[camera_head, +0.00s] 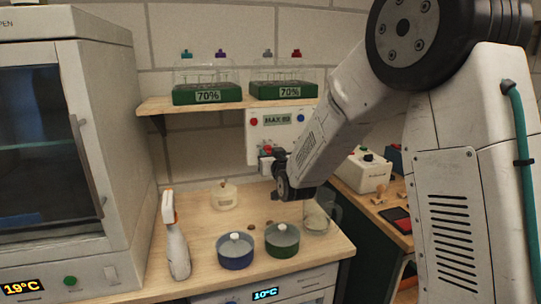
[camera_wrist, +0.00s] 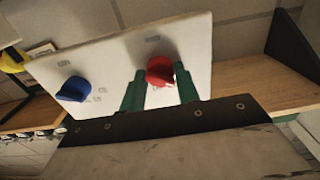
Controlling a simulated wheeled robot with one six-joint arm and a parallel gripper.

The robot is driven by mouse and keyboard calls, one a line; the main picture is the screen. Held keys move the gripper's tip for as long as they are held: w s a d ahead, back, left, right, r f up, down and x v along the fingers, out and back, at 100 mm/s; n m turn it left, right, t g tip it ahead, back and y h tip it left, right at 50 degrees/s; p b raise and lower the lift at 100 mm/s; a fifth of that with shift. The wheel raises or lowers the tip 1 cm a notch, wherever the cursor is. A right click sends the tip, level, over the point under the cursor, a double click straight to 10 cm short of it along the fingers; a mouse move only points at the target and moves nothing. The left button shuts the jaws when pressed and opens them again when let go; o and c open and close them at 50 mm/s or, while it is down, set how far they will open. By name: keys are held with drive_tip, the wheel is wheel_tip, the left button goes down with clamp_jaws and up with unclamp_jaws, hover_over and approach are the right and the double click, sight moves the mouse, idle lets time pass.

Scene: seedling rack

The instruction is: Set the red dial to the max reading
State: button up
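The red dial (camera_wrist: 160,70) is on a pale wall panel, seen tilted in the wrist view. The two green fingers of my gripper (camera_wrist: 160,88) stand one on each side of it, with pale panel showing between them. They look open around the dial; whether either touches it I cannot tell. A blue dial (camera_wrist: 73,89) is to the left on the same panel. In the head view the panel (camera_head: 283,135) carries a display (camera_head: 277,120) whose text starts with MAX; the rest is too small to read surely. My gripper (camera_head: 277,163) is at the panel's lower part, partly hidden by my wrist.
A shelf (camera_head: 160,104) with two green racks is above and left of the panel. Below, a spray bottle (camera_head: 175,240), a blue pot (camera_head: 235,252), a green pot (camera_head: 282,240) and a glass beaker (camera_head: 318,218) stand on the wooden bench (camera_head: 205,285). A white cabinet (camera_head: 115,150) is at left.

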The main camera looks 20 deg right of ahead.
drive_tip(key=shift+m, duration=7.9)
drive_tip(key=o, duration=1)
drive_tip(key=shift+c, duration=0.2)
drive_tip(key=shift+s, duration=0.15)
